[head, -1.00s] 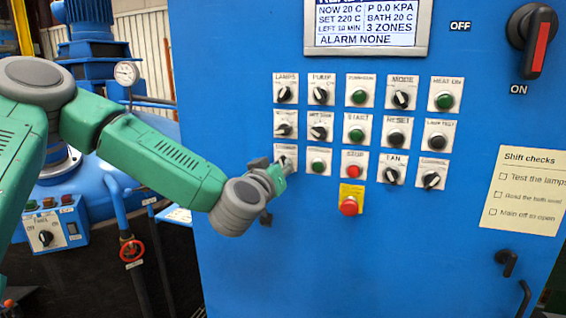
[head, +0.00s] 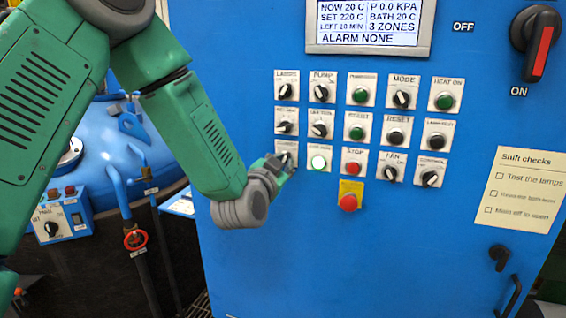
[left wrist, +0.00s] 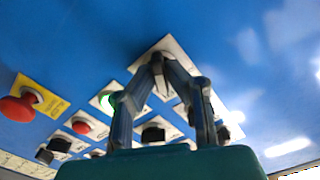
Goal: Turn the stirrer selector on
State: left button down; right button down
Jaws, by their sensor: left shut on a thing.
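The stirrer selector (head: 285,153) is the bottom-left knob on the blue panel; its label is too blurred to read. My left gripper (head: 283,163) is at this knob and shut on it. In the left wrist view, the fingers of my left gripper (left wrist: 160,62) close together over the selector's white plate (left wrist: 176,46) and hide most of the knob. My right gripper is not in view.
Rows of other knobs and buttons surround the selector, with the red stop button (head: 353,168) and red emergency button (head: 348,202) to the right. A black and red main switch (head: 538,45) is at upper right. The panel below is clear. A blue vessel (head: 110,150) stands at left.

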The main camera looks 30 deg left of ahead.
pick_arm(q)
jog(key=shift+w+r+m, duration=0.15)
jog(key=shift+r+m, duration=0.15)
jog(key=shift+r, duration=0.1)
jog(key=c, duration=1.6)
grip_release()
jog(key=shift+d+f, duration=0.1)
jog(key=shift+d, duration=0.05)
jog(key=shift+s+f, duration=0.1)
jog(key=shift+s, duration=0.15)
jog(key=v, duration=0.7)
jog(key=shift+s, duration=0.1)
